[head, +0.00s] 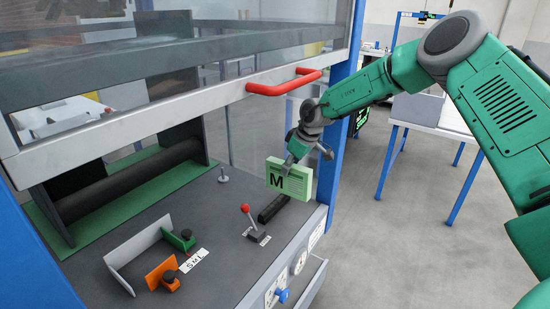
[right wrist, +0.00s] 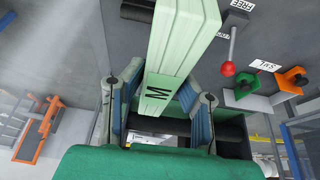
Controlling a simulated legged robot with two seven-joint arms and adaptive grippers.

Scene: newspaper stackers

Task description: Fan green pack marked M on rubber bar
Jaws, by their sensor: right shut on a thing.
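The pale green pack marked M (head: 289,180) is upright near the right edge of the grey machine table. It also shows in the right wrist view (right wrist: 180,45), with its M facing the camera. My right gripper (head: 308,153) is shut on the pack's upper part; its fingers (right wrist: 160,110) flank the pack in the right wrist view. A short black bar (head: 270,210), which looks like the rubber bar, lies on the table just below the pack. The pack overlaps its far end in the head view, and I cannot tell whether they touch. My left gripper is not in view.
A red-knobbed lever (head: 245,209) stands left of the bar. Orange (head: 161,272) and green (head: 179,239) stops sit by a white angled guide (head: 122,279). A raised guard with a red handle (head: 284,84) hangs above. A dark roller (head: 130,182) lies at the left.

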